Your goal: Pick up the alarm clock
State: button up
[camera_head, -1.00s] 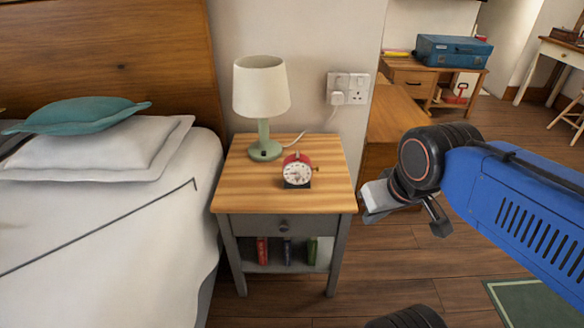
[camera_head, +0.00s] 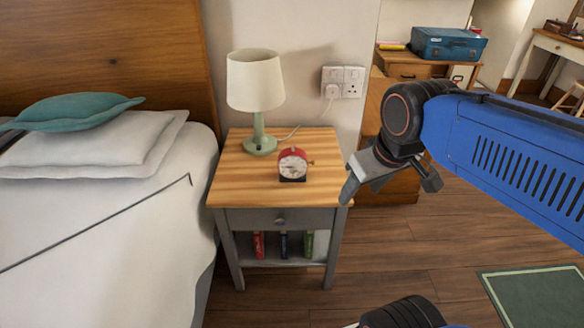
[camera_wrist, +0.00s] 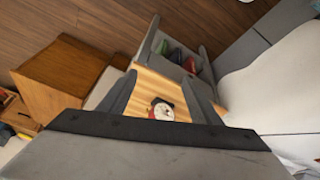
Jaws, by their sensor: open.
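The red alarm clock (camera_head: 292,165) with a white face stands upright on the wooden top of the nightstand (camera_head: 238,182), right of the lamp. It also shows in the wrist view (camera_wrist: 162,110), between the two fingers and partly hidden at its lower edge by my gripper's body. My gripper (camera_head: 350,190) is open and empty, at the right side of the nightstand and apart from the clock. In the wrist view my gripper's fingers (camera_wrist: 160,95) are spread wide, with the nightstand beyond them.
A green lamp with a cream shade (camera_head: 255,80) stands left of and behind the clock. A wall socket (camera_head: 342,82) with a plug is behind. The bed (camera_head: 120,235) is close on the left. Books (camera_head: 284,244) stand on the lower shelf. The floor at front right is mostly clear.

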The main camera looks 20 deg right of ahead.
jog(key=w+a+r+n+g, duration=0.25)
jog(key=w+r+n, duration=0.45)
jog(key=w, duration=0.6)
notch_tip(320, 180, up, 3)
jog(key=n+g, duration=0.2)
jog(key=n, duration=0.4)
send_over(293, 147)
notch_tip(293, 147, down, 18)
jog(key=shift+r, duration=0.2)
grip_shut()
